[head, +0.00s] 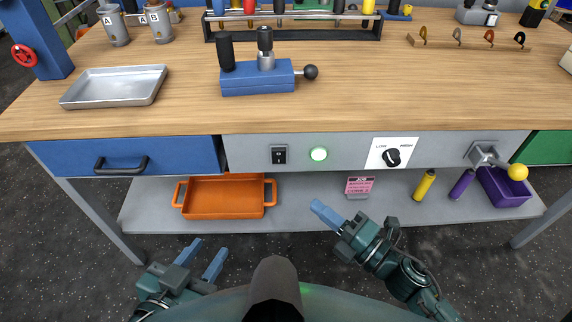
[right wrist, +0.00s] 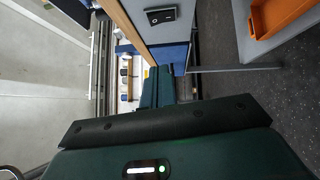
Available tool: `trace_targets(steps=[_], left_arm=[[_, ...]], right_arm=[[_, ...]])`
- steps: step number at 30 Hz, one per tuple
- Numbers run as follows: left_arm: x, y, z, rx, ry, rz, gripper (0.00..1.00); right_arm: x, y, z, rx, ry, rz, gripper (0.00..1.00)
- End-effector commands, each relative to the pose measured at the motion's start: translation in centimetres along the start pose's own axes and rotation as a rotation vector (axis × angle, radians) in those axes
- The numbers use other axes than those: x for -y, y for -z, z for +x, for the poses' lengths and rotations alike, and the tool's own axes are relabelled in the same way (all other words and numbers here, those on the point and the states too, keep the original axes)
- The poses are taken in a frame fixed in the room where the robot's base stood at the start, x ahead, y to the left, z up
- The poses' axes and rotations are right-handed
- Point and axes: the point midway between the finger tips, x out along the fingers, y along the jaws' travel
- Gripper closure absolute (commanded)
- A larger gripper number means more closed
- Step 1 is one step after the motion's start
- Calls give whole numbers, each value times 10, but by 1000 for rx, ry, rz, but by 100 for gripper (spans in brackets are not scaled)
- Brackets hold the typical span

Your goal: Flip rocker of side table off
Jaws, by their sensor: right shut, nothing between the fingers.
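A dial (head: 392,157) and a lever with a yellow knob (head: 517,171) are further right on the panel. A blue drawer (head: 130,157) is at left.

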Motion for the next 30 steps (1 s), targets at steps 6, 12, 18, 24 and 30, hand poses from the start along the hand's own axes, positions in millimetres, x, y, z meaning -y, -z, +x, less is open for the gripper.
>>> trace_targets(steps=[6,12,18,24,30], left_arm=[[0,0,0,0,1,-2,64],[0,1,0,-1,1,-3,64],[1,-1,0,0,2,-1,64],[0,-4,1,5,1,4,64],[-1,-4,1,6,-1,5,64]], right_arm=[[-2,-1,31,0,-5,-1,100],[-2,-1,75,1,-5,-1,100],[0,-10,108,2,-1,-4,100],[0,-25,123,1,-2,-1,100],[0,-28,126,1,-1,2,100]])
